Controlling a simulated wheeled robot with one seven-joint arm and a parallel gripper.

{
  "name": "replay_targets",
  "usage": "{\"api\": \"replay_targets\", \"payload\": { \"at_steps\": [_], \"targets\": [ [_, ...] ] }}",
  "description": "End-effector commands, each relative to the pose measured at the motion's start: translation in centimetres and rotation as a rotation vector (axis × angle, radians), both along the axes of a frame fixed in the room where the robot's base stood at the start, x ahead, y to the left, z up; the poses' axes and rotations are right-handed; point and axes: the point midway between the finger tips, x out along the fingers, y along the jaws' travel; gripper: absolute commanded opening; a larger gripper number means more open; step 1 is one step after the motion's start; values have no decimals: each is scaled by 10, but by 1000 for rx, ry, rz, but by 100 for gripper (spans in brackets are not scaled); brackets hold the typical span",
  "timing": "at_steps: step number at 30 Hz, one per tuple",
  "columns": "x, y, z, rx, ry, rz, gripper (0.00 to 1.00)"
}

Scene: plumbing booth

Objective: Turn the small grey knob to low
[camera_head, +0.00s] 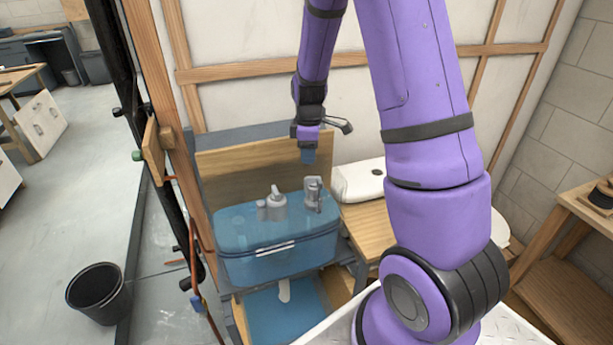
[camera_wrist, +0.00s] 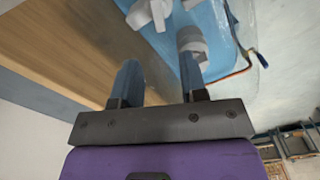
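Several small grey fittings stand on top of a blue, see-through basin (camera_head: 277,243): a grey tap-like fitting (camera_head: 313,192) at its right, a grey rounded piece (camera_head: 276,205) near the middle, and a small grey knob (camera_head: 262,210) beside that. My gripper (camera_head: 308,157) hangs above the back right of the basin, apart from the fittings, pointing down. In the wrist view its two blue fingers (camera_wrist: 160,73) are apart with nothing between them. A grey round piece (camera_wrist: 190,40) shows partly behind the right finger, and a grey cross-shaped piece (camera_wrist: 150,11) shows at the top. I cannot tell the knob's setting.
A wooden backboard (camera_head: 235,165) stands behind the basin. A white box (camera_head: 358,181) sits on the wooden bench (camera_head: 372,228) to the right. An orange hose (camera_head: 190,225) runs down the left post. A black bucket (camera_head: 98,293) stands on the floor.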

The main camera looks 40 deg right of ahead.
Motion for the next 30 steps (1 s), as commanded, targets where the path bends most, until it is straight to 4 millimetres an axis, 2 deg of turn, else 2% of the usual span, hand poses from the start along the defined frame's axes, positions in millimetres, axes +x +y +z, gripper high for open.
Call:
{"api": "replay_targets", "payload": {
  "at_steps": [6, 13, 19, 28, 30],
  "targets": [
    [-1, 0, -41, 1, 6, -2, 39],
    [-1, 0, -73, 0, 4, -2, 39],
    [-1, 0, -85, 1, 2, -3, 39],
    [-1, 0, -86, 0, 0, -2, 39],
    [0, 0, -86, 0, 0, -2, 23]
  ]
}}
